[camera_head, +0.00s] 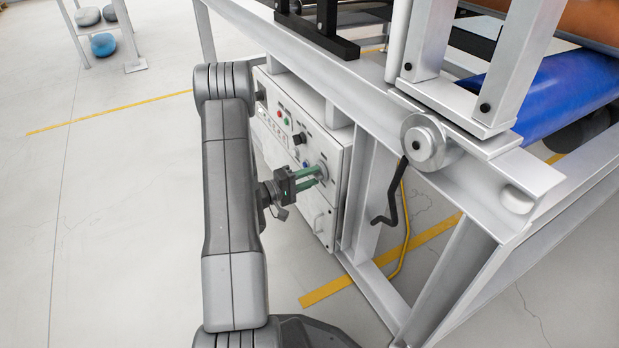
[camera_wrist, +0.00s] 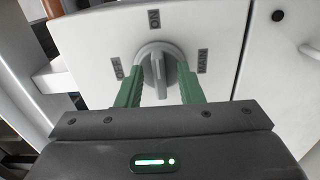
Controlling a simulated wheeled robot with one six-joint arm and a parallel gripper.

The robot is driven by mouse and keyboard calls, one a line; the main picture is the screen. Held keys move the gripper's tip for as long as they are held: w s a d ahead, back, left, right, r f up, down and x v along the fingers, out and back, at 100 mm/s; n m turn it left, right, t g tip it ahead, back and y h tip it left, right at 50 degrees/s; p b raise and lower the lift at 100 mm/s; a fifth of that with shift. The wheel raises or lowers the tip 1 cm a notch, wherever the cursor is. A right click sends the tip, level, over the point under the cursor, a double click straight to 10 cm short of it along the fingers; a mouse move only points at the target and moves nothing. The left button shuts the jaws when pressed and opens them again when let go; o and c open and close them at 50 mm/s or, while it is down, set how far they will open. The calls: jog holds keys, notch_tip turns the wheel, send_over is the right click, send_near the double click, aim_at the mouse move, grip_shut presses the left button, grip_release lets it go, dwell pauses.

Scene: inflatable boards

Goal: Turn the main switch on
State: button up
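The main switch (camera_wrist: 158,74) is a grey rotary knob with a raised ridge, on a white panel. Labels in the wrist view read OFF at its left, ON above it and MAIN at its right. The ridge runs roughly up and down in that view, its upper end towards ON; I cannot tell which end is the pointer. My gripper (camera_wrist: 160,88) has green fingers, one on each side of the knob, with gaps to the ridge. In the head view my gripper (camera_head: 316,175) reaches the lower right part of the control box (camera_head: 328,148), its fingertips partly covering the switch.
Buttons and a black knob (camera_head: 299,138) sit on the same panel. The box hangs under a grey metal machine frame (camera_head: 365,215) with a blue roll (camera_head: 570,92). A black crank handle (camera_head: 392,205) hangs at right. Open floor (camera_head: 110,220) lies left.

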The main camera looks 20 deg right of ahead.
jog(key=shift+a, duration=0.1)
jog(key=s+a+p, duration=0.1)
jog(key=a+p, duration=0.2)
jog(key=a, duration=1)
jog(key=shift+a, duration=0.3)
jog(key=shift+d, duration=0.15)
jog(key=w+d+b, duration=0.1)
jog(key=d+b, duration=0.2)
jog(key=d, duration=1)
jog(key=shift+d, duration=0.3)
jog(key=shift+a, duration=0.15)
